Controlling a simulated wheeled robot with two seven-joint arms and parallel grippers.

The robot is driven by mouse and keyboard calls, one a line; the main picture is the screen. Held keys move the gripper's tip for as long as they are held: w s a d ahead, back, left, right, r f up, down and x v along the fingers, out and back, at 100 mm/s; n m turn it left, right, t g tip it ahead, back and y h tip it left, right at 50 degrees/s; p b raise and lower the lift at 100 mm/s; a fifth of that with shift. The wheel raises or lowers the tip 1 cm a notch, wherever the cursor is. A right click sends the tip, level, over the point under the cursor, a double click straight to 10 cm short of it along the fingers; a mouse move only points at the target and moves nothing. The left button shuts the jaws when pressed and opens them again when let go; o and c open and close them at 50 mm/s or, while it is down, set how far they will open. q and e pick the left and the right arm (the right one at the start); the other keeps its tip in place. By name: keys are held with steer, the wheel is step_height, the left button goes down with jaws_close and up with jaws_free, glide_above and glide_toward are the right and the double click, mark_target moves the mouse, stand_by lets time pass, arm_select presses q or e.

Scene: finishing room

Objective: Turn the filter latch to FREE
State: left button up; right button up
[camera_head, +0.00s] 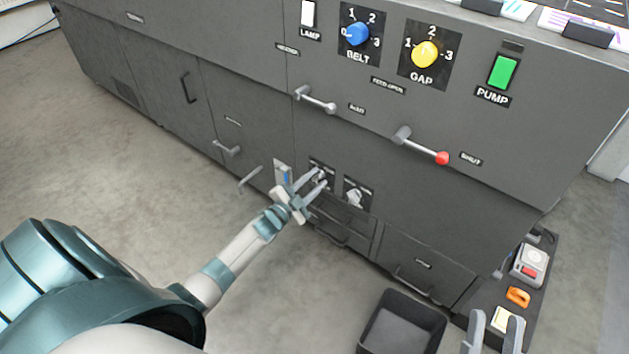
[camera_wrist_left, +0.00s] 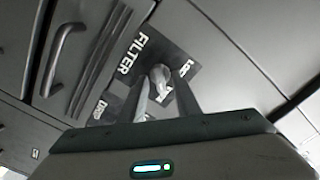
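The filter latch (camera_wrist_left: 160,78) is a small pale knob on a black plate (camera_wrist_left: 128,68) marked FILTER. Small white marks beside the knob are too blurred to read, so I cannot tell its setting. My left gripper (camera_wrist_left: 164,82) has one finger on each side of the knob, with the fingers apart; contact is unclear. In the head view my left gripper (camera_head: 321,177) reaches the left of two small plates low on the cabinet front and partly hides it. My right gripper (camera_head: 496,322) is open and empty at the lower right.
A second plate with a pale knob (camera_head: 355,196) sits just right of the left gripper. Lever handles (camera_head: 316,99) and a red-tipped lever (camera_head: 424,147) stick out above. A black bin (camera_head: 402,322) stands on the floor. A drawer handle (camera_wrist_left: 66,55) shows in the wrist view.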

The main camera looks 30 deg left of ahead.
arm_select(q)
steer(key=shift+s, duration=0.1)
